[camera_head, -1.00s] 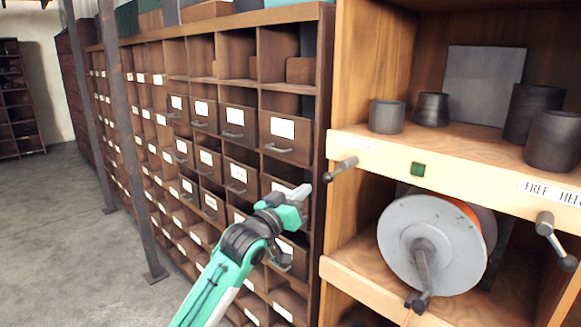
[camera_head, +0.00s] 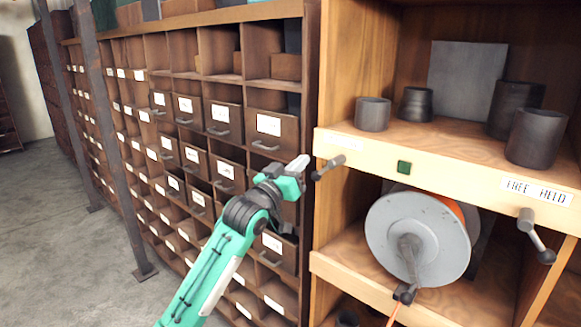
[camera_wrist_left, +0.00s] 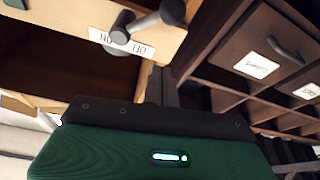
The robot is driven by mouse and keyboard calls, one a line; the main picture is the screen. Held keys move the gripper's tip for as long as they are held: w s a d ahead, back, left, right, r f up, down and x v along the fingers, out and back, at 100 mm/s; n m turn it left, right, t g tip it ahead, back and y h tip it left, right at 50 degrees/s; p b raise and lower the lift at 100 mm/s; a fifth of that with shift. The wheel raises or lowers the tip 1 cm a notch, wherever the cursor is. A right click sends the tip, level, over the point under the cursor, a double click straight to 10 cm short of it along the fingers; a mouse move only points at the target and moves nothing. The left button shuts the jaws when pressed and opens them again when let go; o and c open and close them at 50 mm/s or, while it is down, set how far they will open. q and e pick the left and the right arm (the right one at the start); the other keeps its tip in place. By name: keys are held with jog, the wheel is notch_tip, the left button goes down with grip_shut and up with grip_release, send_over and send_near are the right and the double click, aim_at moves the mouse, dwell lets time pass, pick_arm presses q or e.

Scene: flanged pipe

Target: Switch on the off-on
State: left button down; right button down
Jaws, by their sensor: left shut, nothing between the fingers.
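The off-on lever (camera_head: 328,167) is a dark handle with a light shaft on the left end of the wooden shelf front. Its shaft points left and slightly down in the head view. In the left wrist view the lever (camera_wrist_left: 148,21) is upper centre, beside its white OFF/ON label (camera_wrist_left: 122,43). My left gripper (camera_head: 298,166) is shut and empty, its tip just left of the lever's free end. They look close but apart; the depth gap is unclear. In the wrist view my green gripper body fills the bottom. My right gripper is not in view.
A green square button (camera_head: 404,167) and a second lever (camera_head: 536,237) by a FREE/HELD label are on the same shelf front. A grey reel (camera_head: 418,238) sits below. Dark cups (camera_head: 373,114) stand above. A drawer cabinet (camera_head: 225,120) stands close behind my left arm.

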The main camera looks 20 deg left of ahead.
aim_at(328, 168)
pick_arm(q)
jog(key=w+d+f+p, duration=0.1)
jog(key=w+f+p, duration=0.1)
jog(key=w+p, duration=0.1)
jog(key=shift+w+d+f, duration=0.15)
jog(key=shift+d+f, duration=0.25)
jog(key=shift+w+f, duration=0.1)
